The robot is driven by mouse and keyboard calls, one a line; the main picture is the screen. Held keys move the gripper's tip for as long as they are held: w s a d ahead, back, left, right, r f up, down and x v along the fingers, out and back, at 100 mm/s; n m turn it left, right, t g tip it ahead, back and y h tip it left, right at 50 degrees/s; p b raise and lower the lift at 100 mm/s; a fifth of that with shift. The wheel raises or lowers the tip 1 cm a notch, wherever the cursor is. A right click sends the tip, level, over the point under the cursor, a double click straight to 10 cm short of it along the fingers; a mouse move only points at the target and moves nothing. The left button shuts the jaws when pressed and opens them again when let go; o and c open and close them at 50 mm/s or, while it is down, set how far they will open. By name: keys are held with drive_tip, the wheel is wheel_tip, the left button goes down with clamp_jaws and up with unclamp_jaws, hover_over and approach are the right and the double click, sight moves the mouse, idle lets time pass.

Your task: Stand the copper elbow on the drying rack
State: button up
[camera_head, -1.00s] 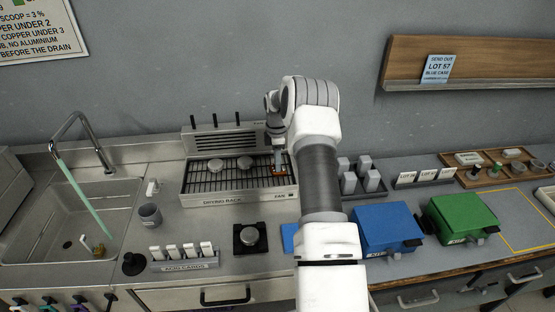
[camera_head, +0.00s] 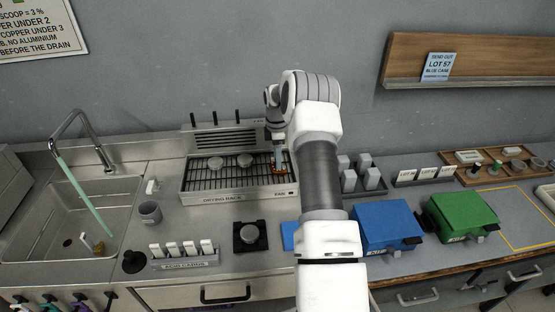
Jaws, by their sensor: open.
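The drying rack (camera_head: 225,181) is a dark wire grid in a steel frame with a "DRYING RACK" label on its front. The copper elbow (camera_head: 281,170) shows as a small orange-brown shape at the rack's right end, on the grid. My gripper (camera_head: 279,164) points down right over the elbow, its jaws open and close around or just above it. My gripper and arm hide part of the elbow, so I cannot tell exactly how it stands. Two pale round pieces (camera_head: 245,160) sit on the rack to the left.
A sink (camera_head: 70,225) with a tap lies left. A blue case (camera_head: 387,225) and a green case (camera_head: 462,215) stand right.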

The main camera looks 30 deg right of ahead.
wheel_tip(320, 180, up, 11)
drive_tip(key=b, duration=0.1)
drive_tip(key=s+a+r+m+t+h, duration=0.1)
drive_tip(key=s+a+r+m, duration=0.2)
drive_tip(key=s+a+r, duration=0.45)
drive_tip(key=s+a+r+m+t, duration=0.2)
drive_tip(key=s+a+r, duration=0.2)
drive_tip(key=a+r, duration=0.7)
drive_tip(key=s+a+r+m+t, duration=0.15)
drive_tip(key=s+a+m, duration=0.35)
drive_tip(key=s, duration=0.6)
drive_tip(key=s+a+f+m+t+y+b, duration=0.1)
drive_tip(key=s+a+f, duration=0.3)
drive_tip(key=s, duration=0.7)
drive_tip(key=shift+s+a+f+m+b, duration=0.2)
drive_tip(key=shift+a+f+m+b, duration=0.25)
drive_tip(key=shift+a+m, duration=0.35)
